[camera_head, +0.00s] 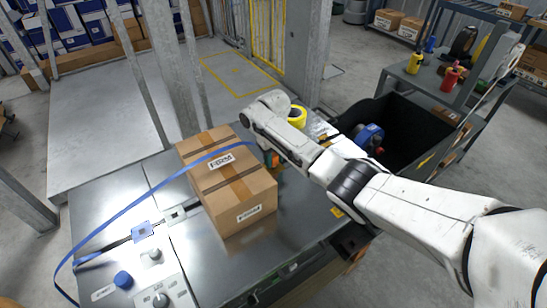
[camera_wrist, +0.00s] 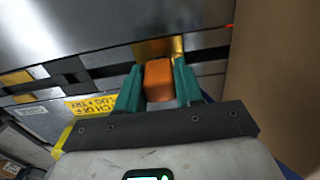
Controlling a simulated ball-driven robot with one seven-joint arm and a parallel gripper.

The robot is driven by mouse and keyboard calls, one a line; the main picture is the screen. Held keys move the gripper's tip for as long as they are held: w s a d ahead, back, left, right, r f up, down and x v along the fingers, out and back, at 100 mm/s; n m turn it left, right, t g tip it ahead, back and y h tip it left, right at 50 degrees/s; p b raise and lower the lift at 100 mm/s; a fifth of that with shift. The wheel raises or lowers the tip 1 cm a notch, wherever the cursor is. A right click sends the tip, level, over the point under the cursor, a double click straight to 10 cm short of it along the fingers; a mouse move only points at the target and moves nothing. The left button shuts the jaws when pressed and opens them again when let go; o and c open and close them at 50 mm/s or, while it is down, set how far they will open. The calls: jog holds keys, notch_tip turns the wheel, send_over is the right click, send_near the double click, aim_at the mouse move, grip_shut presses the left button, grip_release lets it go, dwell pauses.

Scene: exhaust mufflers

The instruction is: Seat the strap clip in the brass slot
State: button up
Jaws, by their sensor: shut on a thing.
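My gripper (camera_wrist: 158,85) has teal fingers and is shut on the orange strap clip (camera_wrist: 158,78). In the head view, the clip (camera_head: 275,160) shows small beside the far right side of the cardboard box, below my wrist. The brass slot (camera_wrist: 152,48) lies just past the clip's far end in the wrist view; the clip seems lined up with it, but I cannot tell whether it has entered. The slot is hidden in the head view. The blue strap (camera_head: 160,197) runs over the box towards my gripper.
The cardboard box (camera_head: 225,185) stands on the metal table (camera_head: 190,270), close to the right of my gripper in the wrist view (camera_wrist: 275,70). A black bin (camera_head: 405,135) stands right of the table.

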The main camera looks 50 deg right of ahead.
jog(key=shift+f+b, duration=0.3)
jog(key=shift+f, duration=0.15)
jog(key=o, duration=1.1)
notch_tip(320, 180, up, 11)
jog(key=shift+f+p, duration=0.1)
jog(key=shift+p, duration=0.55)
